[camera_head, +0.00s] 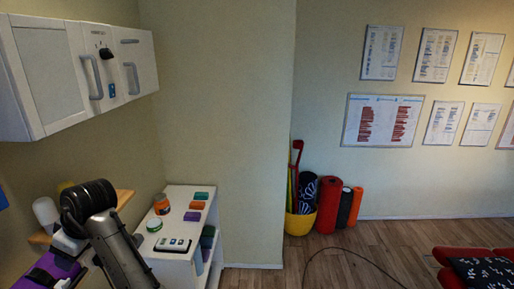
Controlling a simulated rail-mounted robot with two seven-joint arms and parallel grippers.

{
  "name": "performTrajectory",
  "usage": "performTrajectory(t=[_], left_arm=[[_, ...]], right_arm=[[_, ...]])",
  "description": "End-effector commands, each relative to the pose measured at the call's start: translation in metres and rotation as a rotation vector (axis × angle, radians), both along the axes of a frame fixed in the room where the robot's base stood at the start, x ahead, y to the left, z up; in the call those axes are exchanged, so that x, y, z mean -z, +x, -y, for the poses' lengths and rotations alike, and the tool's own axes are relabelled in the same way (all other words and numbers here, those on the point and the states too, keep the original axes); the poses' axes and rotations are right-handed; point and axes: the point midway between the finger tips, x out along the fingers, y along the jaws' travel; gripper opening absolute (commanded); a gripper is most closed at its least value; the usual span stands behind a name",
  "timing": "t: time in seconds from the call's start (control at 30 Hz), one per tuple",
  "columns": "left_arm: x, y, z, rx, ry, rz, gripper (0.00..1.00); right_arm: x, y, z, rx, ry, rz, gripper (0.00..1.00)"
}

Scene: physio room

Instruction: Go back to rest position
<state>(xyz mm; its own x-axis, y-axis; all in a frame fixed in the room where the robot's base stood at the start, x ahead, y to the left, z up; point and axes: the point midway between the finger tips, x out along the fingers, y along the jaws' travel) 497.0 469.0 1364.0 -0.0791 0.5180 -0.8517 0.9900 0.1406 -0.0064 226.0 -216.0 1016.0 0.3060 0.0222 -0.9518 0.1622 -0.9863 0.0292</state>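A dark arm link of mine with a thick black joint comes in at the lower left of the head view. It stands in front of a wooden shelf (124,198). I cannot make out the fingers of my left gripper in this view. My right arm and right gripper do not show.
A white cabinet (48,75) hangs at upper left. A yellow bucket (299,223) and rolled mats (329,204) stand by the wall. Central floor is mostly clear.

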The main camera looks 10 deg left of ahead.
Motion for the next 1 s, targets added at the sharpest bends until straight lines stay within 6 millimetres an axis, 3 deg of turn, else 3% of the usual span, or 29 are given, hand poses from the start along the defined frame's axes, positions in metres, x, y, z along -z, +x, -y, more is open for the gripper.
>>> performTrajectory(t=[0.13,0.27,0.53,0.7,0.87,1.0], left_arm=[[-0.002,0.010,-0.004,0.141,0.021,-0.016,0.53],[-0.013,0.030,-0.005,0.342,0.051,0.118,0.53],[-0.098,0.051,0.023,0.683,0.299,0.466,0.53],[-0.128,0.050,0.054,0.870,0.477,0.587,0.53],[-0.113,0.046,0.097,1.075,0.600,0.618,0.53],[-0.074,0.039,0.138,1.257,0.639,0.597,0.53]], right_arm=[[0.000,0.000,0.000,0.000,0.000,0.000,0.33],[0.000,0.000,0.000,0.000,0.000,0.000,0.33],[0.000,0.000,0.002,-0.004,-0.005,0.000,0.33],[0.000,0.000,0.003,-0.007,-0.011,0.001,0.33],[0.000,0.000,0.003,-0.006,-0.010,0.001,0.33],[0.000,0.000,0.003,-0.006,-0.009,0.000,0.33]])
